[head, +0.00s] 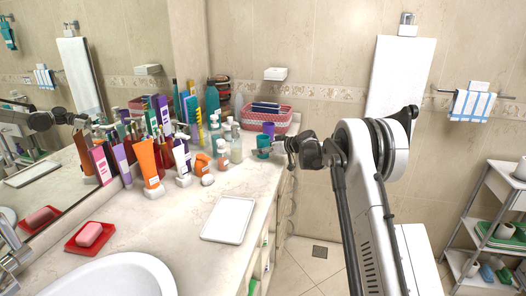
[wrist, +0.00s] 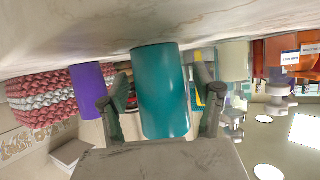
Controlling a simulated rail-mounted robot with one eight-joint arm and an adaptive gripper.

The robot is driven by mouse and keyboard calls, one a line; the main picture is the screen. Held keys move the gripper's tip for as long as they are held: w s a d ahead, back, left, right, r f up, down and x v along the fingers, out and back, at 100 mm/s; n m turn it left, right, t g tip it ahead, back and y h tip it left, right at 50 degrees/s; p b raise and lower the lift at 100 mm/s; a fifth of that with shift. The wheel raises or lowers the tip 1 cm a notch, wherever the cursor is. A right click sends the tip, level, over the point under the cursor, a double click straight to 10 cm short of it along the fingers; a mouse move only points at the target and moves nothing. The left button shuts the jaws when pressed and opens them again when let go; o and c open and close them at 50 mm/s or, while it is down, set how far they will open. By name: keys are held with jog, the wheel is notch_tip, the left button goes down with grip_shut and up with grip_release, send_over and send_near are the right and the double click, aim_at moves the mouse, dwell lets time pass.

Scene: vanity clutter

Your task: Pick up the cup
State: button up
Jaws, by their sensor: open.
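A teal cup (head: 263,146) stands on the vanity counter near its right edge in the head view. In the wrist view the teal cup (wrist: 161,92) is large and central, with the picture upside down. My gripper (wrist: 160,100) is open, with one finger on each side of the cup and visible gaps beside it. In the head view my gripper (head: 272,150) reaches in from the right at the cup; its fingers are small there. A purple cup (head: 269,129) stands just behind the teal one and also shows in the wrist view (wrist: 88,90).
A pink woven basket (head: 284,121) stands behind the cups. Bottles, including a clear pump bottle (head: 235,143), crowd the left side. A white tray (head: 228,218) lies in front on the counter. A red soap dish (head: 88,238) and the sink (head: 120,275) are farther left.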

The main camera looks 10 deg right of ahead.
jog(key=c, duration=1.4)
jog(key=shift+r, duration=0.2)
jog(key=shift+r, duration=4.75)
